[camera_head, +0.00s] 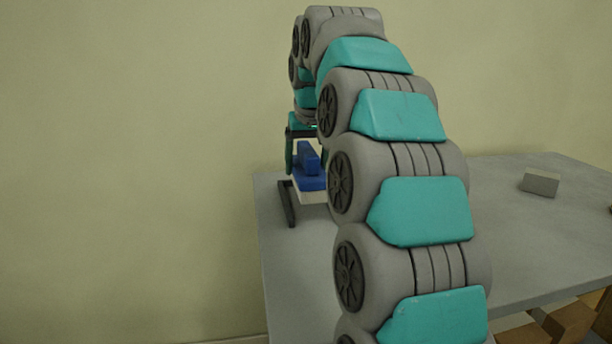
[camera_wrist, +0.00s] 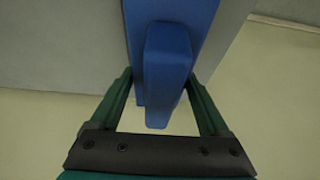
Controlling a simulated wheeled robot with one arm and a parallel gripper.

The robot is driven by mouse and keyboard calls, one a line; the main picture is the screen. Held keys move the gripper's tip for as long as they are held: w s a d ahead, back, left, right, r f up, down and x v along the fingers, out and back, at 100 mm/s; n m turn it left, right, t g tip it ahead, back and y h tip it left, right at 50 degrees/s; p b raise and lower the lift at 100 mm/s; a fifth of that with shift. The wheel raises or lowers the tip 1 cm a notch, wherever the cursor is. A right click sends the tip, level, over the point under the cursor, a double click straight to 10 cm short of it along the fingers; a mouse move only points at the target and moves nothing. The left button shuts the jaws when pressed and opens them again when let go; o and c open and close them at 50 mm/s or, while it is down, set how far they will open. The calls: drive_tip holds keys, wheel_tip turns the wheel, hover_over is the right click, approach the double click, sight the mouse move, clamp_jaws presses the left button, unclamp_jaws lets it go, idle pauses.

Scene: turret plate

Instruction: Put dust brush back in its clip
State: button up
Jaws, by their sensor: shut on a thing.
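The dust brush (camera_head: 311,183) has a blue back with a raised blue grip and a pale lower part. My gripper (camera_head: 305,155) is shut on the grip from above, a green finger on each side. In the wrist view the blue brush (camera_wrist: 168,70) runs up between the fingers of my gripper (camera_wrist: 160,82). A dark bar-shaped piece (camera_head: 287,204), perhaps part of the clip, stands at the left of the brush near the table's left edge. My arm hides the brush's right side. I cannot tell whether the brush touches the table.
The grey table (camera_head: 285,270) reaches right behind my arm. A small grey block (camera_head: 540,183) lies on its right part. Brown boxes (camera_head: 572,322) show below the table at the lower right. A plain wall (camera_head: 130,150) stands behind.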

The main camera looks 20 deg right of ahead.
sight(309, 150)
drive_tip(key=shift+w+f, duration=0.1)
drive_tip(key=shift+f, duration=1.65)
drive_tip(key=shift+f, duration=0.1)
drive_tip(key=o, duration=1.5)
drive_tip(key=shift+c, duration=0.2)
drive_tip(key=shift+r, duration=0.65)
drive_tip(key=v, duration=1.1)
drive_tip(key=shift+f, duration=0.1)
